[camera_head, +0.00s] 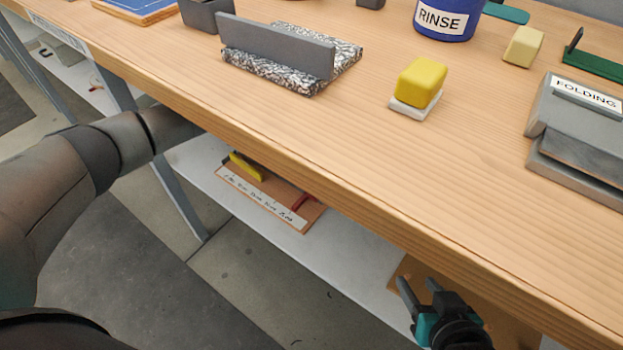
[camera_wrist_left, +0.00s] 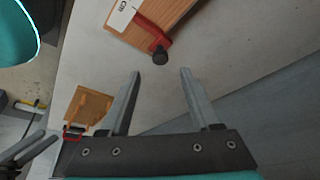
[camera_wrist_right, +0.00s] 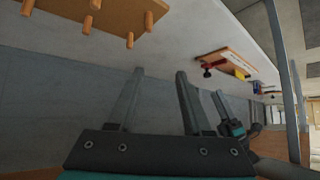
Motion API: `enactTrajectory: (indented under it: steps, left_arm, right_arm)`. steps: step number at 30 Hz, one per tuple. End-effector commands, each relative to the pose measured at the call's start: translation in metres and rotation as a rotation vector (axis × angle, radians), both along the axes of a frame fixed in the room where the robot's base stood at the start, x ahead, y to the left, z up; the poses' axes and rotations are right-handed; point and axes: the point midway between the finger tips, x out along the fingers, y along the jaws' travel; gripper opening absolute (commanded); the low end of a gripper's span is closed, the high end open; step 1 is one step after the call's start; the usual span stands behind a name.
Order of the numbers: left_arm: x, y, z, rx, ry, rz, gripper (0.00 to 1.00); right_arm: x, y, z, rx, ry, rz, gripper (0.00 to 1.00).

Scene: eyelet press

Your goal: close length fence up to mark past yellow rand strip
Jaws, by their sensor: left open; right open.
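The length fence unit is a wooden board (camera_head: 237,187) on the lower shelf under the bench. It has a yellow strip (camera_head: 247,166) toward its left and a white scale (camera_head: 262,203) along its front. The red fence (camera_head: 300,202) is near the right end, apart from the yellow strip. The left wrist view shows the red fence (camera_wrist_left: 155,33) with a black knob (camera_wrist_left: 160,57). My left gripper (camera_wrist_left: 160,76) is open and empty, with the knob just beyond and between its fingertips. My right gripper (camera_head: 419,286) is open and empty at the bench's front edge, well right of the board.
A peg board (camera_wrist_right: 75,10) lies on the shelf near my right gripper. The bench top above (camera_head: 330,125) overhangs the shelf (camera_head: 345,240). On it stand a yellow block (camera_head: 421,80), a blue RINSE tub (camera_head: 448,22) and a grey FOLDING device (camera_head: 580,130). The shelf between the boards is clear.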

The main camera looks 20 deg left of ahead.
Motion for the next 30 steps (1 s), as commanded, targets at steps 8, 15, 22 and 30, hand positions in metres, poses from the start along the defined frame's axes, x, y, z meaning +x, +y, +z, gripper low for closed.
enactTrajectory:
  steps: [8, 15, 22, 30]
  left_arm:
    - [0.003, -0.005, -0.016, 0.0, 0.0, 0.001, 0.64]
    - [0.005, -0.01, -0.028, 0.0, 0.0, 0.002, 0.64]
    - [0.007, -0.014, -0.039, 0.0, 0.0, 0.001, 0.64]
    - [0.009, -0.019, -0.052, 0.0, 0.0, 0.002, 0.64]
  right_arm:
    - [0.009, 0.018, 0.0, 0.071, -0.134, 0.018, 0.5]
    - [0.013, 0.032, 0.005, 0.136, -0.25, 0.027, 0.5]
    - [0.013, 0.043, 0.012, 0.201, -0.359, 0.029, 0.5]
    - [0.01, 0.053, 0.021, 0.28, -0.487, 0.025, 0.5]
